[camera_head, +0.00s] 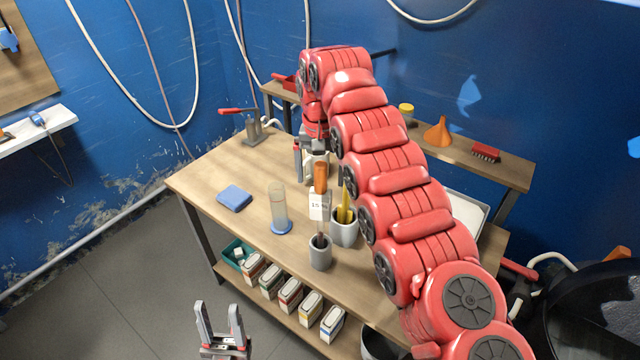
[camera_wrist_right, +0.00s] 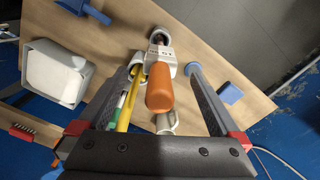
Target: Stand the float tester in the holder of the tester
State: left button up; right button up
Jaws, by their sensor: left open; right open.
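The float tester has an orange bulb (camera_head: 320,178), a white label marked 15 and a clear lower tube. It stands upright, its lower end inside the small grey cup-shaped holder (camera_head: 320,255) on the table. In the right wrist view, the orange bulb (camera_wrist_right: 159,88) shows between my fingers, with the holder (camera_wrist_right: 158,37) beyond it. My right gripper (camera_wrist_right: 166,70) is open, one finger on each side of the tester; contact is not visible. My left gripper (camera_head: 221,318) is open and empty, low in front of the table.
A pale cup (camera_head: 345,230) with yellow and green tools stands close beside the tester. A clear cylinder (camera_head: 279,208) on a blue base and a blue cloth (camera_head: 234,198) are to the left. Several boxes (camera_head: 290,293) sit on the lower shelf. The table's left part is mostly free.

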notch_tip(320, 180, up, 14)
jog(key=p, duration=1.1)
jog(key=shift+f+p, duration=0.25)
jog(key=shift+p, duration=0.1)
